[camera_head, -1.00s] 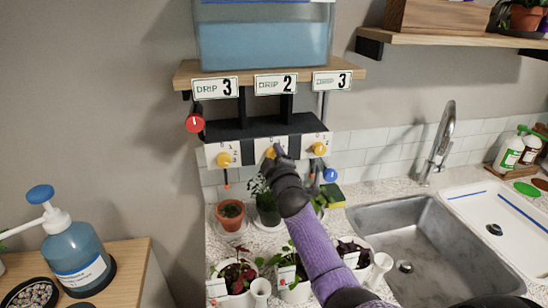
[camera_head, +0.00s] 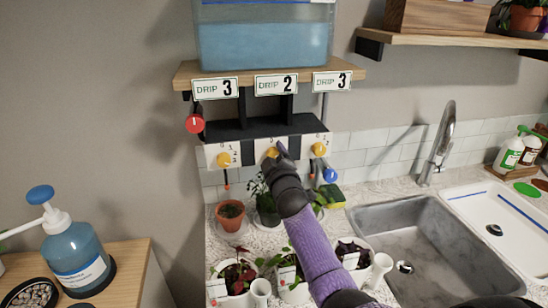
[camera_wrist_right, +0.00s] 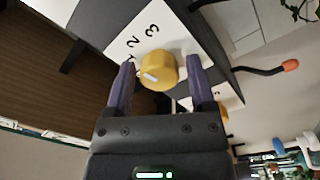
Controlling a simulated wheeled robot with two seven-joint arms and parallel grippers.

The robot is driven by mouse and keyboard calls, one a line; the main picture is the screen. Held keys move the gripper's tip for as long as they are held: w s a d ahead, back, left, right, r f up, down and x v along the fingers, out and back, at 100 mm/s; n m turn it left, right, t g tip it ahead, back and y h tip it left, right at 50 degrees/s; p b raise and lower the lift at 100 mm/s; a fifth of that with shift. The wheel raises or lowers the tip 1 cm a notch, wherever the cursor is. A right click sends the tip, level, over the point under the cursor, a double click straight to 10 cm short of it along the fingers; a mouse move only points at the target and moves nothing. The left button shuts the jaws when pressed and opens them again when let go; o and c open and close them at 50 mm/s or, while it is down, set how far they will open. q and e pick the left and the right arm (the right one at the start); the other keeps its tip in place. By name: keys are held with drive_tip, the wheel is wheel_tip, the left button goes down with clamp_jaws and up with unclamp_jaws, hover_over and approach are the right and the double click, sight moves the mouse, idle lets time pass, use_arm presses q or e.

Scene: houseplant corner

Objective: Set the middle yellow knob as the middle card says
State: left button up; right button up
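The middle yellow knob (camera_head: 272,153) sits on a white dial plate under the shelf, partly hidden by my right gripper (camera_head: 280,148). In the right wrist view the knob (camera_wrist_right: 160,70) stands between the two fingers of my right gripper (camera_wrist_right: 160,75), with a gap on each side. The gripper is open around it. The knob's white mark points to the lower left in that view; 3 and 2 show on the plate, and I cannot tell which number the mark meets. The middle card (camera_head: 276,85) reads DRIP 2. My left gripper is not in view.
A left yellow knob (camera_head: 223,160) and a right yellow knob (camera_head: 319,149) flank the middle one. A red knob (camera_head: 195,123) is at the far left. A blue water tank (camera_head: 264,42) stands above. Potted plants (camera_head: 232,213) stand below, beside the sink (camera_head: 408,245).

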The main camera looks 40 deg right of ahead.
drive_tip(key=shift+o, duration=0.5)
drive_tip(key=shift+s+a, duration=0.1)
drive_tip(key=shift+s, duration=0.05)
drive_tip(key=p+v, duration=0.2)
drive_tip(key=v, duration=0.7)
drive_tip(key=shift+s, duration=0.25)
drive_tip(key=shift+a+f, duration=0.1)
drive_tip(key=shift+a, duration=0.05)
